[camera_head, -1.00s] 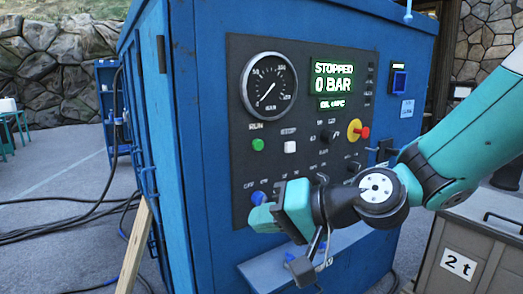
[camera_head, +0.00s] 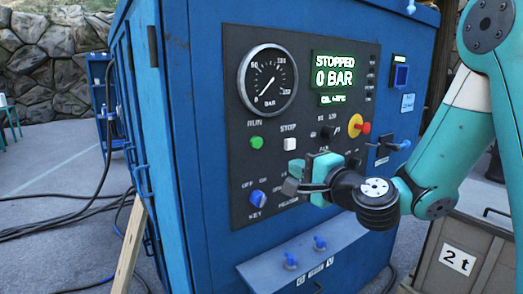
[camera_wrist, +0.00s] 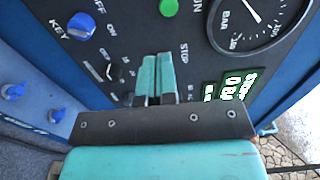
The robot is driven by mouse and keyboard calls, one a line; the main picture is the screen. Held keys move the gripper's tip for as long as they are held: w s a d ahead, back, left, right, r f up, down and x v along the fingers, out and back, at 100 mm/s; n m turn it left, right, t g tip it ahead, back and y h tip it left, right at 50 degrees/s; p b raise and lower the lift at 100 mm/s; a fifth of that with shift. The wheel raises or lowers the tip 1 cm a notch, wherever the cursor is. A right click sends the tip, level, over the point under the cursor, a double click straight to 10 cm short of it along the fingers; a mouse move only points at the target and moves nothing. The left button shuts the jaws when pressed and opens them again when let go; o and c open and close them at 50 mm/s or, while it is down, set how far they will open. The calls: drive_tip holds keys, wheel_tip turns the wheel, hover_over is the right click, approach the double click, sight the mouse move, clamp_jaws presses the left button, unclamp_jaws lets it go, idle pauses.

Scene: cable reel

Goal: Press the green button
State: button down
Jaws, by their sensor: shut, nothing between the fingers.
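The green button (camera_head: 257,142) sits under the RUN label on the dark control panel (camera_head: 222,130) of a blue cabinet. It also shows at the top of the wrist view (camera_wrist: 169,7). My gripper (camera_head: 288,186) is shut and empty, in front of the panel, below and to the right of the green button and apart from it. In the wrist view its teal fingers (camera_wrist: 155,78) lie together near the STOP label. The white STOP button (camera_head: 290,144) is right of the green one; in the wrist view it is hidden.
A blue key knob (camera_head: 258,197) sits at the panel's lower left. A red stop knob on yellow (camera_head: 363,127) is at right. A gauge (camera_head: 268,79) and a display reading STOPPED, 0 BAR (camera_head: 338,74) are above. A ledge with blue valves (camera_head: 320,243) juts out below.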

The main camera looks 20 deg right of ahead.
sight(257, 148)
drive_tip(key=p+x, duration=0.3)
drive_tip(key=x, duration=0.1)
drive_tip(key=p+x, duration=0.6)
drive_tip(key=x, duration=0.1)
drive_tip(key=shift+w+a+r+p, duration=0.2)
drive_tip(key=shift+w+r+p, duration=0.05)
drive_tip(key=shift+w+p, duration=0.1)
drive_tip(key=shift+w+a+f+p, duration=0.25)
drive_tip(key=shift+w+p, duration=0.2)
drive_tip(key=shift+w, duration=0.2)
